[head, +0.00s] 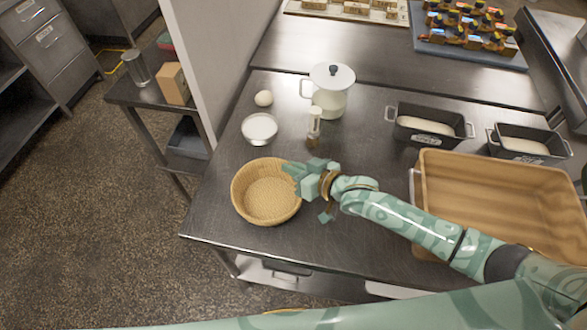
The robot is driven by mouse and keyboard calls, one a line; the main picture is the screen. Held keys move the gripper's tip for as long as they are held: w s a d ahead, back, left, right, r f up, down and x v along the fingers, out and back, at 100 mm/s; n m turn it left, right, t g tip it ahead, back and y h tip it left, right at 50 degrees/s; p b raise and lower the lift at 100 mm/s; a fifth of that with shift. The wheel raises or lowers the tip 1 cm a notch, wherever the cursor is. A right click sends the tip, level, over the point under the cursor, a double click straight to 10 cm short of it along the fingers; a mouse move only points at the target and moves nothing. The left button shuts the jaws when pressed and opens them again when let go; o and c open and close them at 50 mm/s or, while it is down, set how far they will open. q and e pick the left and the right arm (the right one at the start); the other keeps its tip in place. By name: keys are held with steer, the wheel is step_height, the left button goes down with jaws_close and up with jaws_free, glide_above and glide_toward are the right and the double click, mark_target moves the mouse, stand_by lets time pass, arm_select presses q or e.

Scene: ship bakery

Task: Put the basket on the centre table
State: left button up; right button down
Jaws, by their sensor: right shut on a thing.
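A round woven basket (268,205) sits at the front left part of the metal table (220,216). It looks upright and empty. My right gripper (297,178) is at the basket's right rim and shut on it; the fingers partly hide that rim. Whether the basket's base touches the table is hard to tell. My left gripper is not in view.
Behind the basket stand a white bowl (260,128), an egg (263,98), a small glass shaker (314,125) and a white lidded jug (330,90). Dark loaf pans (430,127) and a large wooden tray (500,200) are right. Open floor lies left.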

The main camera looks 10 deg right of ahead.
steer(key=shift+r, duration=0.1)
steer(key=c, duration=2)
jaws_free()
steer(key=shift+f, duration=0.2)
steer(key=o, duration=0.4)
steer(key=shift+o, duration=0.2)
steer(key=shift+s+r, duration=0.1)
steer(key=shift+r, duration=0.15)
steer(key=p+v, duration=0.2)
steer(key=v, duration=1)
steer(key=shift+f+p, duration=0.15)
steer(key=shift+p, duration=0.25)
steer(key=shift+d, duration=0.1)
